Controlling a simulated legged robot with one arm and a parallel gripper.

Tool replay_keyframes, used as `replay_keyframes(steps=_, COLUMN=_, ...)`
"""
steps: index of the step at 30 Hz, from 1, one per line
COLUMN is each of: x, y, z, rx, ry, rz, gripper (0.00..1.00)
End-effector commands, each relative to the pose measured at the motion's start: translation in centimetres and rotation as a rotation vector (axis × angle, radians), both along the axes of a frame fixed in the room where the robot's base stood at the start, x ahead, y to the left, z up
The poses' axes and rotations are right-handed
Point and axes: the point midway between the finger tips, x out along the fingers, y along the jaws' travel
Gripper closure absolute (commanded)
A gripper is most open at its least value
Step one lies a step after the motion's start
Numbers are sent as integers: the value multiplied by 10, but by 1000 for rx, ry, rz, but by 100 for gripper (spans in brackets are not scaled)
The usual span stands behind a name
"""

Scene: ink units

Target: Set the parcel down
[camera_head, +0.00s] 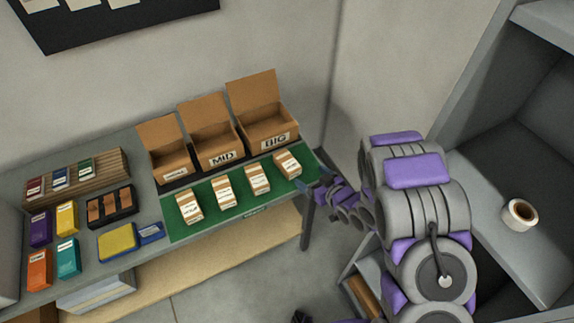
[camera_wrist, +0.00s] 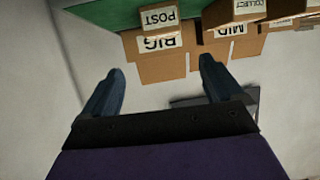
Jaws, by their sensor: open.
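Several small brown-and-white parcels stand in a row on the green mat (camera_head: 210,222). The rightmost parcel (camera_head: 287,164) is in front of the box marked BIG (camera_head: 267,124). In the wrist view, a parcel labelled POST (camera_wrist: 158,17) shows upside down at the top, beyond my fingertips, with the BIG box (camera_wrist: 160,66) below it. My gripper (camera_head: 322,184) is just off the right end of the mat, apart from the rightmost parcel. In the wrist view, my gripper (camera_wrist: 160,72) has its fingers spread wide with nothing between them.
Open boxes marked MID (camera_head: 222,150) and a smaller one (camera_head: 173,172) stand left of BIG. Coloured packs, a yellow-and-blue item (camera_head: 118,241) and a slatted rack (camera_head: 80,180) fill the table's left. A tape roll (camera_head: 520,213) lies on the grey shelf at right.

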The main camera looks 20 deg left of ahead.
Motion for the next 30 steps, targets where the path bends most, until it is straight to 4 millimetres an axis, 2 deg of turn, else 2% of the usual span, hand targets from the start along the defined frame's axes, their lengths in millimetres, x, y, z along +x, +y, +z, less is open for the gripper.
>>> replay_keyframes(steps=6, x=22, y=37, z=-19, rx=0, ry=-1, rz=4, gripper=6)
replay_keyframes(steps=12, x=40, y=65, z=-32, rx=0, ry=-4, rz=3, gripper=6)
replay_keyframes(steps=23, x=53, y=81, z=-41, rx=-1, ry=-1, rz=0, gripper=6)
replay_keyframes(steps=30, x=62, y=108, z=-56, rx=-2, ry=-1, rz=4, gripper=6)
